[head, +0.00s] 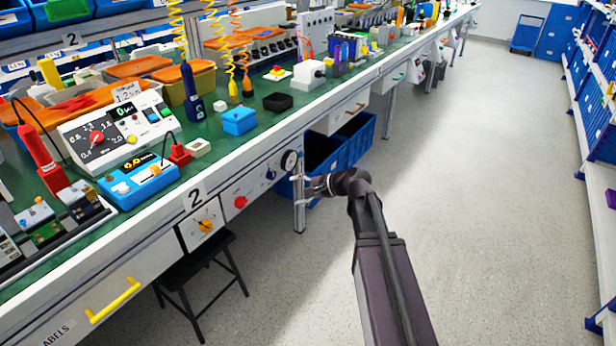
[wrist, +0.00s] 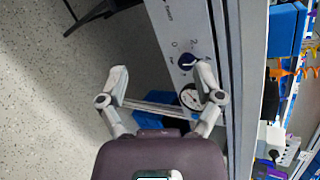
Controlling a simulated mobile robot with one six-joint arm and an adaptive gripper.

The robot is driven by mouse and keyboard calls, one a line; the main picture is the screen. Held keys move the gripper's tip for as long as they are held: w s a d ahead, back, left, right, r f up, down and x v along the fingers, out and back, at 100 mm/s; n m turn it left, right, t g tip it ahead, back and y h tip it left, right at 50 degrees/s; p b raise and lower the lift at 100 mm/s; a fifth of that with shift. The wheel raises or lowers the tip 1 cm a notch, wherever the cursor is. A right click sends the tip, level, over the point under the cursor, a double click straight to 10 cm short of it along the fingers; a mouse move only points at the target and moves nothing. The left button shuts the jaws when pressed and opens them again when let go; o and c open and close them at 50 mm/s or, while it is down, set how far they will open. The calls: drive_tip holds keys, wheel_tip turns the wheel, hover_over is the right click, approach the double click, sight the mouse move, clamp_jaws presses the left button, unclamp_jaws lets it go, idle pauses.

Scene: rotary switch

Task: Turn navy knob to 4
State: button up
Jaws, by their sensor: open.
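The navy knob (head: 270,174) is on the white panel under the front edge of the green bench. In the wrist view the navy knob (wrist: 187,60) shows near the right finger, with a 0 and a 2 printed beside it. Which number its pointer faces is too small to tell. My gripper (head: 302,190) is in front of the panel, to the right of the knob in the head view. In the wrist view my gripper (wrist: 162,73) has its two fingers wide apart with nothing between them. The right fingertip appears close to the knob; contact cannot be told.
A round gauge (head: 289,160) is beside the navy knob. A red knob (head: 240,202) and an orange knob (head: 206,226) are further left on the panels. A black stool (head: 195,265) stands below. A blue crate (head: 335,150) is under the bench. The aisle floor (head: 450,170) is clear.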

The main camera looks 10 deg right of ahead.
drive_tip(key=s+d+r+n+g+h+p, duration=0.1)
drive_tip(key=s+r+n+g+h+p, duration=0.3)
drive_tip(key=s+r+p, duration=0.5)
drive_tip(key=r+n+h+p, duration=0.1)
drive_tip(key=n+p, duration=0.1)
drive_tip(key=p, duration=0.6)
drive_tip(key=shift+s+n+h, duration=0.25)
drive_tip(key=shift+n+h, duration=0.05)
idle(0.3)
drive_tip(key=shift+s+d+f, duration=0.1)
idle(0.6)
drive_tip(key=s+d+f+n+g+h, duration=0.2)
drive_tip(key=s+d+n+h, duration=0.25)
drive_tip(key=s, duration=0.25)
wheel_tip(320, 180, up, 14)
drive_tip(key=p, duration=1.4)
drive_tip(key=shift+d+h, duration=0.15)
drive_tip(key=shift+h, duration=0.3)
drive_tip(key=shift+f, duration=0.1)
idle(1.2)
